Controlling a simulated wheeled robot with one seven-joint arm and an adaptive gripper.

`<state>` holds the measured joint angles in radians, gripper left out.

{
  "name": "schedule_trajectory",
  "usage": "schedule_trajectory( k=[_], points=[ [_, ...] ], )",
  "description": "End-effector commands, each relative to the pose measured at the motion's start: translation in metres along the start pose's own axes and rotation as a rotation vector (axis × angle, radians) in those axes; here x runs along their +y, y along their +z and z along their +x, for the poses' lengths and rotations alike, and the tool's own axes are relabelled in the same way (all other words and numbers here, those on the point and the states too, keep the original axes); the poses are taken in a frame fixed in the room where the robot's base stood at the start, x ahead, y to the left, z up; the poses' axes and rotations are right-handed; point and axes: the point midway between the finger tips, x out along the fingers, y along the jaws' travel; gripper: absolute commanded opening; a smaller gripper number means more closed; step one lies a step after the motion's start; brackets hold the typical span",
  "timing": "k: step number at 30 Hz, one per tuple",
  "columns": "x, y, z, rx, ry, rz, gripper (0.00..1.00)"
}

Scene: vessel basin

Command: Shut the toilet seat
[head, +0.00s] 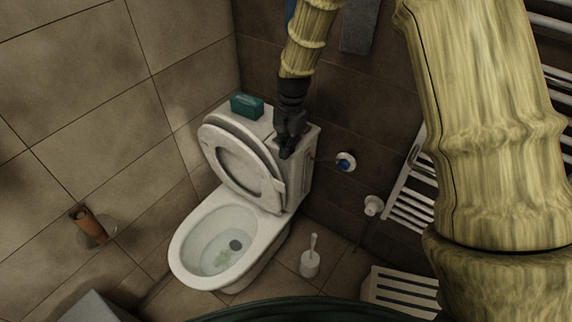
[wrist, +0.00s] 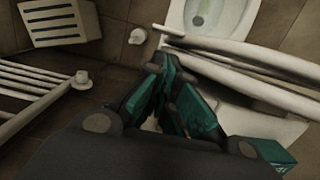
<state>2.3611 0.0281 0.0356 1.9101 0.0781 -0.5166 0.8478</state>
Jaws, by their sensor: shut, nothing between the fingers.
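The white toilet (head: 272,232) stands in the corner with its bowl open. Its seat (head: 215,148) and lid are raised and lean back toward the tank (head: 312,140). My gripper (head: 286,152) is shut and empty, over the tank at the right side of the raised seat and lid. In the wrist view my gripper (wrist: 168,75) points toward the raised seat and lid (wrist: 245,62), seen nearly edge-on to the right of the fingers. I cannot tell whether the fingers touch the lid. The bowl (wrist: 205,18) shows at the top of the wrist view.
A teal box (head: 247,105) sits on the tank behind the lid. A toilet brush (head: 311,258) stands on the floor to the right. A towel radiator (head: 412,190), a slatted white stool (head: 400,290) and a wall paper holder (head: 92,225) are around. The space above the bowl is clear.

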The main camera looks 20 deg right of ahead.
Motion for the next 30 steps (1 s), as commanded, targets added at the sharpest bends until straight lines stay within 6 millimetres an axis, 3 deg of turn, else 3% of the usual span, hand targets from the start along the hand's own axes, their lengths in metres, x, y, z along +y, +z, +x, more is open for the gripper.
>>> schedule_trajectory(
  k=[19,30],
  points=[
    [0.001,0.001,0.076,-0.002,0.002,-0.002,0.0],
    [0.0,0.0,0.098,0.0,0.0,-0.002,0.0]
  ],
)
